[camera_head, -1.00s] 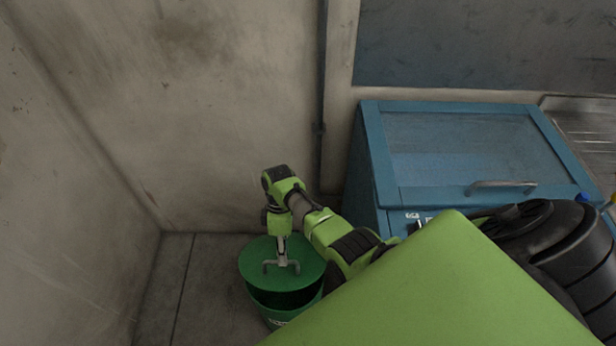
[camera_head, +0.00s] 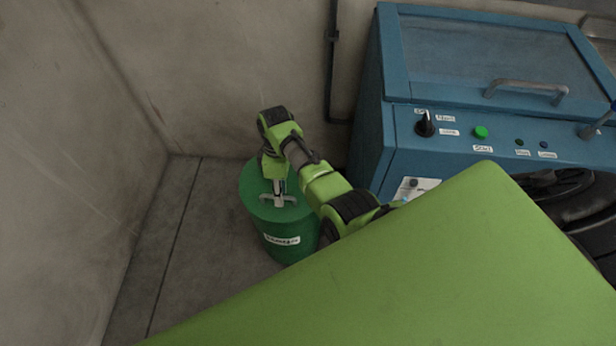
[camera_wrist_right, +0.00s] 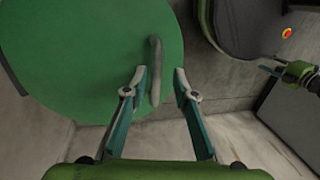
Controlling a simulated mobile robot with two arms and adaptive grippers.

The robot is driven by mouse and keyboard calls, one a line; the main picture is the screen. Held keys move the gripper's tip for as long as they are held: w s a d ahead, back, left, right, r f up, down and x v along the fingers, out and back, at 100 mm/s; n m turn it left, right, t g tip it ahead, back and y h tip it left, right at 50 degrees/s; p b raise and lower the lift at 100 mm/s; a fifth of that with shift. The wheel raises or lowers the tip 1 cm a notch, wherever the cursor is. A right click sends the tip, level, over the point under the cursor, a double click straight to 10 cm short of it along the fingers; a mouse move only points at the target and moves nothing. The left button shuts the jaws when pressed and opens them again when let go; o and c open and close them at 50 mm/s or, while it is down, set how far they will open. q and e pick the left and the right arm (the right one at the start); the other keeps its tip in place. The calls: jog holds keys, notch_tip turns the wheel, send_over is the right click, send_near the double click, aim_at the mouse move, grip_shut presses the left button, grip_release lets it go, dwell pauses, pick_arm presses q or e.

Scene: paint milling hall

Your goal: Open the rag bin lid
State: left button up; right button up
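The green rag bin (camera_head: 287,243) stands on the floor by the wall, with a white label on its front. Its round green lid (camera_head: 252,192) sits flat on top, with no gap showing. A grey bar handle (camera_head: 289,199) stands on the lid. My right gripper (camera_head: 279,190) is over the handle, pointing down. In the right wrist view my right gripper (camera_wrist_right: 159,76) is open, its fingers apart on either side of the handle (camera_wrist_right: 155,62). What looks like my left gripper (camera_wrist_right: 268,71) shows small at the right edge; its finger state is unclear.
A blue cabinet (camera_head: 385,160) with a glazed lid, a knob and a green button stands right of the bin. Bare walls (camera_head: 200,80) close the corner behind and left. The floor (camera_head: 205,240) left of the bin is clear.

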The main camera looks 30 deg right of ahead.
notch_tip(320, 180, up, 13)
jog(key=w+d+p, duration=0.1)
jog(key=w+d, duration=0.1)
jog(key=w, duration=0.1)
jog(key=shift+s+d+f+m+t+h, duration=0.15)
jog(key=shift+s+d+f+m+t, duration=0.35)
jog(key=shift+s+f, duration=1.15)
jog(key=shift+s+d+f+m+t+h, duration=0.1)
jog(key=shift+s+d+f+m+h, duration=0.2)
jog(key=shift+s+f+m, duration=1.2)
jog(key=shift+s+d+f+t+h, duration=0.1)
jog(key=shift+s+d+f+t, duration=0.3)
jog(key=shift+s+f, duration=1.3)
jog(key=shift+w+f, duration=0.6)
jog(key=shift+f, duration=0.05)
